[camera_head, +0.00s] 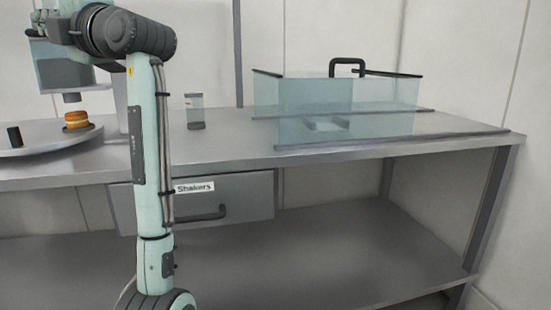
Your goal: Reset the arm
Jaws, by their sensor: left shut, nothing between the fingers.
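My left arm (150,170) rises from the bottom of the head view and bends at a dark joint near the top. Its far end turns left, where my left gripper (36,30) shows only small and partly hidden at the upper left. It is shut and empty, above the level of the counter. My right gripper is not in view.
A steel counter (230,155) holds a round tray (40,145) with a small burger-like item (76,119), a clear shaker (195,111) and a glass-sided bin (300,100) with a black handle. A drawer (250,193) labelled "Shakers" is below. The lower shelf (330,250) looks bare.

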